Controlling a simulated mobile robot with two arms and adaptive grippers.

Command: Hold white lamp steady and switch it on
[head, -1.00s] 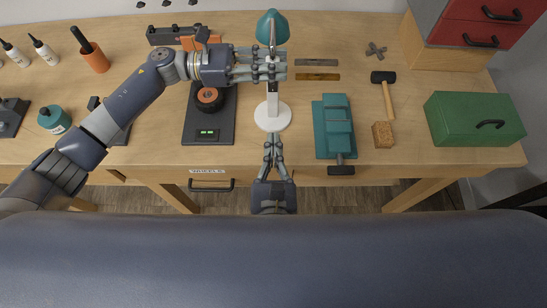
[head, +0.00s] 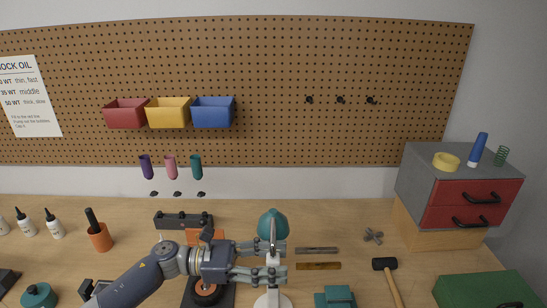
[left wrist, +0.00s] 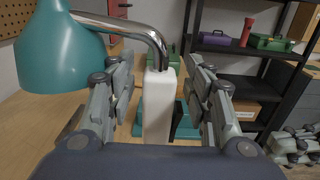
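The lamp has a teal shade (head: 273,224), a chrome neck and a white post (left wrist: 158,105) on a round white base (head: 272,300), cut off at the bottom of the head view. It stands upright. My left gripper (head: 262,275) is at the post. In the left wrist view its fingers (left wrist: 160,100) are spread on both sides of the post, with gaps showing. A dark part (left wrist: 176,118) shows beside the post; I cannot tell if it is the switch. Grey fingers of my right gripper (left wrist: 296,146) show at the right edge of the left wrist view; their opening is unclear.
Two short bars (head: 318,266), a mallet (head: 386,278), a teal vise (head: 335,299) and a green toolbox (head: 485,292) lie right of the lamp. A dark stand with a wheel (head: 205,293) is close on its left. A pegboard (head: 300,90) rises behind.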

